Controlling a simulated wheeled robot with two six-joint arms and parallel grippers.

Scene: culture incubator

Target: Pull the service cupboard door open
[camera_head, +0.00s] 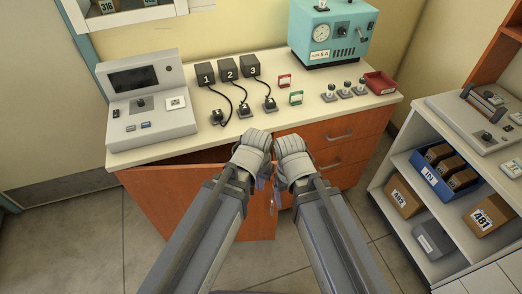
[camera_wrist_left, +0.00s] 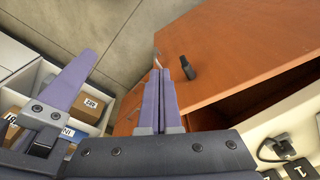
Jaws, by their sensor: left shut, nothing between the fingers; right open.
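The orange service cupboard door (camera_head: 170,200) is at the left of the bench front in the head view. It stands ajar, with a dark gap above its top edge. A small pale handle (camera_head: 272,205) shows near its free edge. My left gripper (camera_head: 262,180) is by that edge, its tips mostly hidden by my arm. In the left wrist view my left gripper (camera_wrist_left: 168,75) is shut and empty, close to the door panel (camera_wrist_left: 235,45). A small dark block (camera_wrist_left: 188,68) sits on that panel. My right gripper (camera_head: 284,192) is open, just right of the left one.
The bench top (camera_head: 210,135) holds a grey console (camera_head: 150,105), numbered boxes and a teal device (camera_head: 330,35). Orange drawers (camera_head: 340,150) are right of the door. A shelf unit (camera_head: 405,165) with boxes stands at the right. Bare floor (camera_head: 90,240) lies at the left.

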